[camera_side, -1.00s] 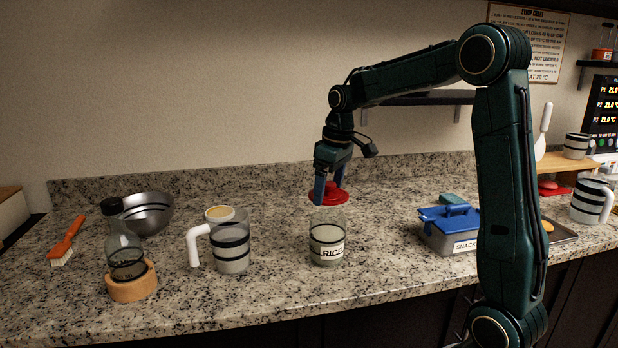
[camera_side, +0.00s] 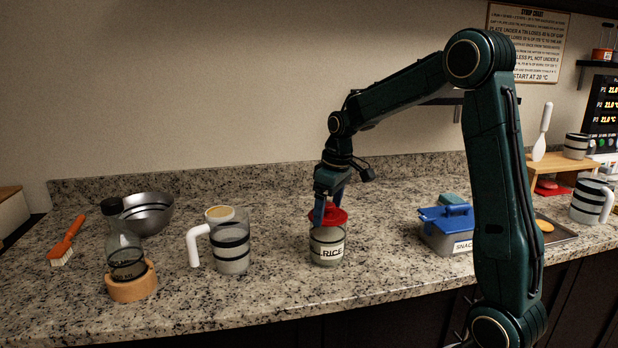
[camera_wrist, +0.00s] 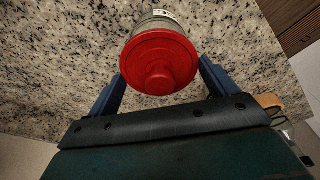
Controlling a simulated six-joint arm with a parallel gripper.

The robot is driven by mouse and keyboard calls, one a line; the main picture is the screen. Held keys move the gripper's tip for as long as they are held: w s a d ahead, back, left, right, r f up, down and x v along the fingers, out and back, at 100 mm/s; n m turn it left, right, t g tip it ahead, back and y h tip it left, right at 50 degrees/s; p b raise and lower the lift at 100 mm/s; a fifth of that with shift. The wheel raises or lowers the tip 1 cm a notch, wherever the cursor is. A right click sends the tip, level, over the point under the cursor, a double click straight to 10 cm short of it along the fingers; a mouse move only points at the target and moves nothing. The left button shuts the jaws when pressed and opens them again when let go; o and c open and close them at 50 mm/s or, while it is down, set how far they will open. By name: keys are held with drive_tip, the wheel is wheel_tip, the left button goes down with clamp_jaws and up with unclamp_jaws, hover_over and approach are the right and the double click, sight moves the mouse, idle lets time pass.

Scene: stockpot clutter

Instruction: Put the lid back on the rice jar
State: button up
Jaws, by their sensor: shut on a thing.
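The rice jar (camera_side: 328,250) is a clear jar with a dark band and a RICE label, upright on the counter. My gripper is shut on the lid.
A white-handled jug (camera_side: 230,250) stands left of the jar. A bottle (camera_side: 124,250) in a wooden ring and a steel bowl (camera_side: 148,212) are farther left. A blue-lidded snack box (camera_side: 447,238) is at the right. The counter between jar and box is clear.

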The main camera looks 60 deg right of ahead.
sight(335, 216)
drive_tip(key=shift+f, duration=0.1)
drive_tip(key=o, duration=0.8)
drive_tip(key=r, duration=0.4)
drive_tip(key=s+r, duration=0.1)
drive_tip(key=r, duration=0.7)
drive_tip(key=shift+s+r, duration=0.1)
drive_tip(key=shift+s, duration=0.3)
drive_tip(key=s+a+r+t, duration=0.1)
drive_tip(key=s+a+t, duration=0.1)
drive_tip(key=s+a, duration=0.75)
drive_tip(key=shift+m+t, duration=0.4)
drive_tip(key=shift+t, duration=0.5)
drive_tip(key=s+a+f, duration=0.2)
drive_tip(key=s, duration=0.1)
drive_tip(key=s+a+f, duration=0.2)
drive_tip(key=s+a, duration=0.1)
drive_tip(key=s+a+f, duration=0.1)
drive_tip(key=s+a, duration=0.2)
drive_tip(key=s, duration=0.1)
drive_tip(key=shift+f, duration=0.4)
